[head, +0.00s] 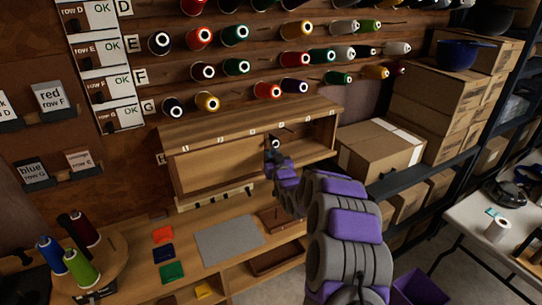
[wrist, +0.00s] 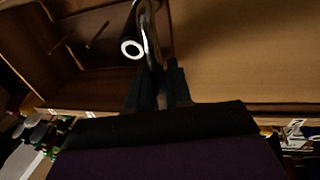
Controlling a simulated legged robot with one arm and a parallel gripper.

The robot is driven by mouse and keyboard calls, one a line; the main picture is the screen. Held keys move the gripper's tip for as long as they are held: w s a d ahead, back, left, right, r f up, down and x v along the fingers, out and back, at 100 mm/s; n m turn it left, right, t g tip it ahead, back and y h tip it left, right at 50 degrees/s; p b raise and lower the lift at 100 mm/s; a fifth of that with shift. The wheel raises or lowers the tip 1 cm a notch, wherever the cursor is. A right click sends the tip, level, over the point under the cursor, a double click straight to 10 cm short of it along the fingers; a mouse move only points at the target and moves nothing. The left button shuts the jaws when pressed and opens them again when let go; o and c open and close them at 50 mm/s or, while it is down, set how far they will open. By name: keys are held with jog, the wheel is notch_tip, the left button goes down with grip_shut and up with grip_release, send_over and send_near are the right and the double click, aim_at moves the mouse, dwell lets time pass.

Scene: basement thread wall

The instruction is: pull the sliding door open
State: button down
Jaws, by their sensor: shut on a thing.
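The sliding door (head: 222,168) is a plain brown wooden panel in the low cabinet (head: 250,132) under the thread wall. It covers the left part of the cabinet front, and the right part (head: 312,150) stands open. In the wrist view the door (wrist: 240,50) fills the right side and the open compartment (wrist: 70,60) the left. My gripper (wrist: 158,75) is shut on the curved metal door handle (wrist: 149,25). In the head view my gripper (head: 277,160) is at the door's right end. A black spool with a white ring (wrist: 131,48) shows beside the handle.
Below the cabinet is a workbench with a grey mat (head: 229,240) and coloured swatches. A spool stand (head: 110,262) is at the left. Cardboard boxes (head: 382,150) stand close to the right of the cabinet. Pegs (wrist: 97,36) show inside the compartment.

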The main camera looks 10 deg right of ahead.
jog(key=w+d+p, duration=0.4)
jog(key=d+p, duration=0.1)
jog(key=d, duration=0.8)
jog(key=shift+p, duration=0.35)
jog(key=shift+w, duration=0.1)
jog(key=c, duration=1.2)
grip_release()
jog(key=shift+a, duration=0.1)
jog(key=s, duration=0.5)
jog(key=s+d+p, duration=0.1)
jog(key=s, duration=0.5)
jog(key=s+d+p, duration=0.1)
jog(key=s, duration=0.5)
jog(key=shift+s+d, duration=0.1)
jog(key=shift+s, duration=0.05)
